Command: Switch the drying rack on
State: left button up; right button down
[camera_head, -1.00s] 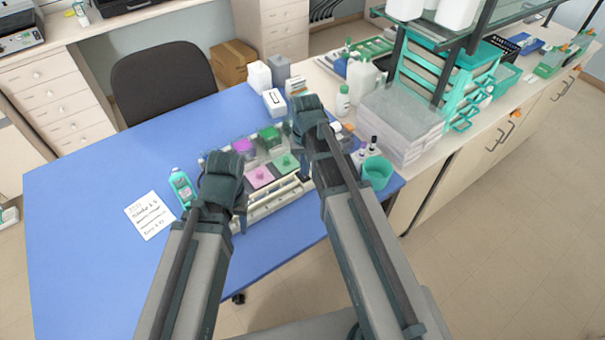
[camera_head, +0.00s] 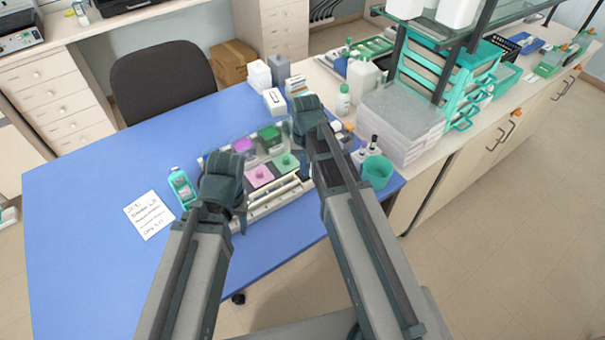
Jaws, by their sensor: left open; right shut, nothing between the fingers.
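A staining station with a white rack (camera_head: 272,205) stands on the blue table, partly hidden by my arms. Behind its front part are a purple-filled dish (camera_head: 242,145) and a green-filled dish (camera_head: 269,134). In front of these lie a pink pad (camera_head: 259,176) and a green pad (camera_head: 286,162). I cannot make out which part is the drying rack's switch. My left gripper (camera_head: 222,166) is open at the left end of the station. My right gripper (camera_head: 300,134) is shut and empty at the right end. The fingertips of both are largely hidden by the wrists.
A handwritten note (camera_head: 149,215) and a green bottle (camera_head: 181,188) lie to the left. A teal cup (camera_head: 377,172) and small dark-capped bottles (camera_head: 366,150) stand at the right edge. White boxes (camera_head: 274,101) stand behind. The left table area is clear.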

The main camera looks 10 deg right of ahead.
pick_arm(q)
jog(key=shift+f+b, duration=0.55)
jog(key=shift+f, duration=0.1)
pick_arm(e)
jog(key=shift+f, duration=0.65)
jog(key=shift+r, duration=0.1)
notch_tip(320, 180, up, 7)
jog(key=p, duration=0.7)
pick_arm(q)
notch_tip(320, 180, up, 7)
pick_arm(e)
jog(key=shift+a, duration=0.1)
pick_arm(q)
notch_tip(320, 180, down, 3)
jog(key=b, duration=0.2)
jog(key=shift+r+b, duration=0.15)
jog(key=shift+b, duration=0.2)
pick_arm(e)
jog(key=s+a+f+n, duration=0.1)
jog(key=s+a+n, duration=0.2)
jog(key=s+a, duration=0.2)
jog(key=s+a+f+n+h, duration=0.1)
jog(key=s+a+n, duration=0.1)
jog(key=s+a, duration=0.3)
jog(key=s, duration=0.4)
jog(key=shift+s+a+f+n, duration=0.15)
jog(key=shift+f+n, duration=0.2)
jog(key=shift+n, duration=0.05)
